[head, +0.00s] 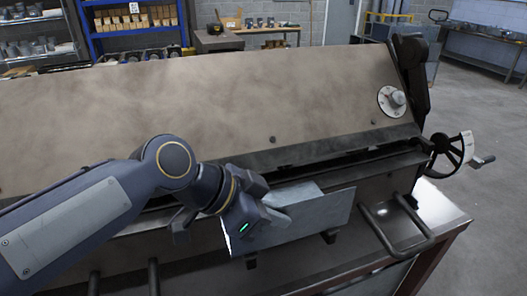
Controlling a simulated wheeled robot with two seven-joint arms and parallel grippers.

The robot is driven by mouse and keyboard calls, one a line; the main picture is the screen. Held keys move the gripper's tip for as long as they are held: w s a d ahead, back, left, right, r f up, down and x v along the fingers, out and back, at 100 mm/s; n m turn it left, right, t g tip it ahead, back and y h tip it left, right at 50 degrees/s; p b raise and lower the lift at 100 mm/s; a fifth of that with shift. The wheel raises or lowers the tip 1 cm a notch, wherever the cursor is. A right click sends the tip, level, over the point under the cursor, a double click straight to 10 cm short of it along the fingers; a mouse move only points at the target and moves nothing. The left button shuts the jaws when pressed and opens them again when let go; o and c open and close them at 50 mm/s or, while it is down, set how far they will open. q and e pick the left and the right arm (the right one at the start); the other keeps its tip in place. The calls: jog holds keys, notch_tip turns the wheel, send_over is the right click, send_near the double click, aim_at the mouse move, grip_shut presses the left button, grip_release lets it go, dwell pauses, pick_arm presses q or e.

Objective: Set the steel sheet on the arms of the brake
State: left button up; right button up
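Short dark stubs, possibly the brake's arms (329,237), show just under the sheet's lower edge. I cannot tell whether the sheet touches them. My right gripper is not in view.
A bent bar handle (429,241) sticks out at the brake's front right. A handwheel (449,152) with a crank is at the brake's right end. A metal-topped table (440,207) lies below.

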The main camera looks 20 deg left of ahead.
pick_arm(q)
jog(key=o, duration=0.4)
